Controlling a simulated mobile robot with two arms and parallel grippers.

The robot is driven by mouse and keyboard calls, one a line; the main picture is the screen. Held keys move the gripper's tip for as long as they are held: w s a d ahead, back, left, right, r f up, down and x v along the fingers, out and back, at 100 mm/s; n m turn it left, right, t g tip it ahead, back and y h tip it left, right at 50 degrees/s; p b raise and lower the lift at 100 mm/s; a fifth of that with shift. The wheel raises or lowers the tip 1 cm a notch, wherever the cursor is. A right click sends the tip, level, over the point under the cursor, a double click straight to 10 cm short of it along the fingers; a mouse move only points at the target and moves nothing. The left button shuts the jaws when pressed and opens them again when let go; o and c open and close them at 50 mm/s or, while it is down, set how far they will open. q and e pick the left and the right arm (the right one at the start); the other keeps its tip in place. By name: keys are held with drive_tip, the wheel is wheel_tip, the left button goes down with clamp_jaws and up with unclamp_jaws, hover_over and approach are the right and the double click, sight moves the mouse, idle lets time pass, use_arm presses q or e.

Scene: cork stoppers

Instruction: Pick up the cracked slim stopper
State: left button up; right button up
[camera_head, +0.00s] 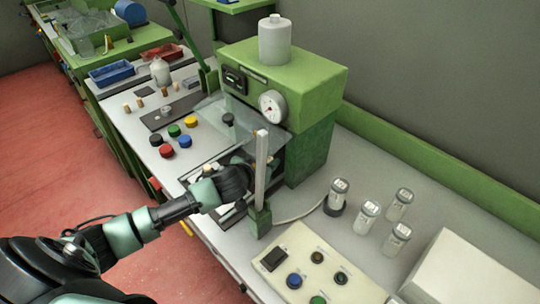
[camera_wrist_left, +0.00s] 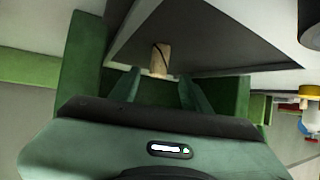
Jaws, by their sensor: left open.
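In the left wrist view a slim tan cork stopper (camera_wrist_left: 160,60) with a dark crack line across it stands just beyond my left gripper (camera_wrist_left: 160,88). The two fingers are apart, one to each side of the stopper's lower end in the picture, with nothing clearly held. In the head view my left gripper (camera_head: 238,180) is low at the green machine's front, beside a pale upright post; its fingertips are hard to make out. Several other corks, one of them here (camera_head: 126,108), stand at the back left of the bench. My right gripper is not in view.
A green machine (camera_head: 312,100) with a gauge and a clear shield (camera_head: 230,122) stands behind the gripper. The pale post (camera_head: 261,165) is close on its right. Coloured caps (camera_head: 174,130) lie to the left. Capped jars (camera_head: 366,218) and a button panel (camera_head: 310,262) are at right.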

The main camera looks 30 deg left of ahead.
use_arm(q)
drive_tip(key=shift+w+f, duration=0.1)
drive_tip(key=shift+w, duration=0.15)
drive_tip(key=shift+w+d+f, duration=0.1)
drive_tip(key=shift+w+f, duration=0.05)
drive_tip(key=shift+w, duration=0.2)
drive_tip(key=p+x, duration=0.1)
drive_tip(key=x, duration=0.2)
drive_tip(key=shift+w+f, duration=0.45)
drive_tip(key=shift+w, duration=0.2)
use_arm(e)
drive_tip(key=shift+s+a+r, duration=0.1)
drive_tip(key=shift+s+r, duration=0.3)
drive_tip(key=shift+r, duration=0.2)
use_arm(q)
clamp_jaws()
